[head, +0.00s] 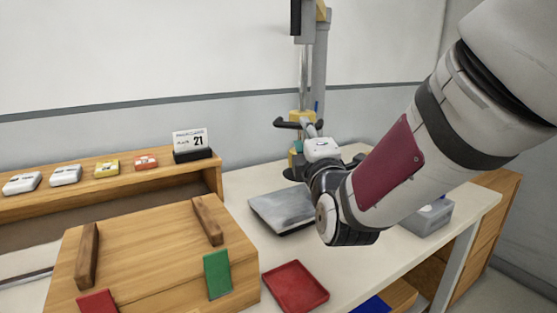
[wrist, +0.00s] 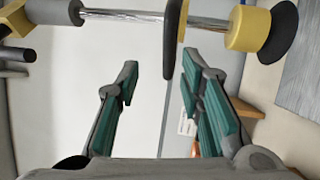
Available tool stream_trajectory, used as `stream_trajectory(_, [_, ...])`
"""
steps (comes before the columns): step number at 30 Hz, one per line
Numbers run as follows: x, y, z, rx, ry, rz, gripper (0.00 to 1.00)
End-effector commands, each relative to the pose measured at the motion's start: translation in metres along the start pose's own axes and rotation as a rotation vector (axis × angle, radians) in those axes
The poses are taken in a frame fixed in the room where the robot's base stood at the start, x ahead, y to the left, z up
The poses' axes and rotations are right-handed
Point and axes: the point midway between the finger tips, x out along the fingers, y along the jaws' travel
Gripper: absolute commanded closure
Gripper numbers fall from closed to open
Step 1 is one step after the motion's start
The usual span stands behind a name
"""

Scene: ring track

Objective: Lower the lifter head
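The lifter stands on the white table at the back: a grey column (head: 319,65) with a chrome rod, a yellow block and a dark handle bar (head: 286,123). In the wrist view the chrome rod (wrist: 125,16) runs sideways, with a yellow collar (wrist: 247,28) and a black disc (wrist: 279,36) at its right end. The dark handle bar (wrist: 174,45) crosses in front of the rod. My gripper (wrist: 160,66) is open, its teal-padded fingers apart, with the bar's end near the right fingertip. I cannot tell whether they touch. In the head view my arm hides most of the gripper.
A grey slab (head: 280,212) lies below my wrist, with a red tray (head: 295,287) in front. A wooden box (head: 150,250) stands left, and a wooden shelf (head: 205,180) holds small devices and a calendar (head: 191,145). A grey box (head: 428,217) sits right of my arm.

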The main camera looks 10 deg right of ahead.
Motion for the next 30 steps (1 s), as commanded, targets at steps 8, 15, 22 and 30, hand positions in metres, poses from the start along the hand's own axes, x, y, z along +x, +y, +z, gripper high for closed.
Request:
stream_trajectory(8, [-0.009, -0.002, 0.000, 0.002, 0.000, 0.000, 0.65])
stream_trajectory(15, [-0.017, -0.003, 0.000, 0.003, 0.002, 0.000, 0.65])
stream_trajectory(22, [-0.026, -0.003, 0.001, 0.003, 0.001, 0.000, 0.65])
stream_trajectory(30, [-0.039, -0.002, 0.001, 0.002, 0.001, 0.001, 0.65])
